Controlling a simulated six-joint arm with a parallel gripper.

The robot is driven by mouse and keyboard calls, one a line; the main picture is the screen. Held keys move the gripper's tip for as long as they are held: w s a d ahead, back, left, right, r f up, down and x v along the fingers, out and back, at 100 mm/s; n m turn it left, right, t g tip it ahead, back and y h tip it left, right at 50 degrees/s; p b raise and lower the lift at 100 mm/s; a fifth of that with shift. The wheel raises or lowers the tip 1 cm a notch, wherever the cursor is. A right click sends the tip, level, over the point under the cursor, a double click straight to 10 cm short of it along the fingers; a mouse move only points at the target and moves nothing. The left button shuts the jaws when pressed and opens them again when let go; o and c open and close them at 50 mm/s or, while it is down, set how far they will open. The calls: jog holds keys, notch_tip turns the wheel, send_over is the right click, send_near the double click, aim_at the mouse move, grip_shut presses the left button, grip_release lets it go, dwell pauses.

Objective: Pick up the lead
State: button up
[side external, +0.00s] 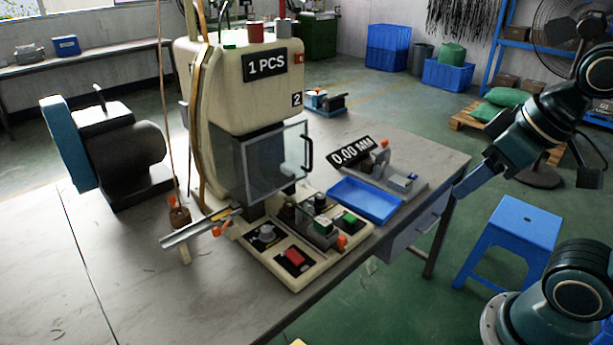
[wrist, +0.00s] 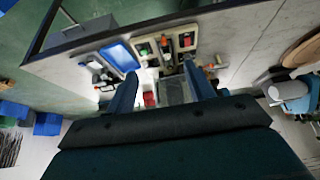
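No loose lead can be told for certain. A thin brown cord (side external: 166,100) hangs down to a brown holder (side external: 180,215) left of the moulding machine. Beside it, a metal channel (side external: 200,230) carries a small orange part (side external: 216,231); which of these is the lead I cannot tell. My gripper (side external: 459,191) is in the air right of the table, well apart from these. In the wrist view, the two blue fingers of my gripper (wrist: 162,84) stand apart with nothing held between them.
The cream machine (side external: 228,90) has a clear guard (side external: 270,165) and a button base (side external: 295,285). A blue tray (side external: 365,201) and a measuring fixture (side external: 400,180) lie on its right. A blue stool (side external: 510,235) stands below my arm. The front left table is clear.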

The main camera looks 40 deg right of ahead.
jog(key=shift+w, duration=0.1)
jog(key=g, duration=0.6)
send_over(321, 219)
notch_tip(321, 219, down, 13)
jog(key=shift+f, duration=4.3)
jog(key=shift+f, duration=0.1)
